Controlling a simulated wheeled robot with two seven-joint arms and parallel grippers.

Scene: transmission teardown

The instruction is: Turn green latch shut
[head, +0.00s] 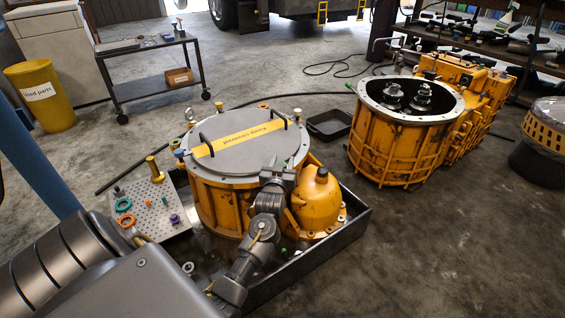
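The round orange transmission housing (215,207) has a flat grey lid (228,160) with two black handles and a yellow label strip. Small coloured parts sit around its rim, including a blue one (180,154) at the left. I cannot make out a green latch on the rim; my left arm covers part of the front right side. My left gripper (283,170) is at the lid's front right edge, beside the orange dome (320,195). Its fingers are too small and dark to tell whether they are open or touching anything. My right gripper is not in view.
The housing stands in a dark tray (345,232). A perforated board (150,192) with coloured rings and pegs lies at its left. An open orange housing (375,150) stands behind right. A cart (150,88) and yellow bin (42,95) are at back left.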

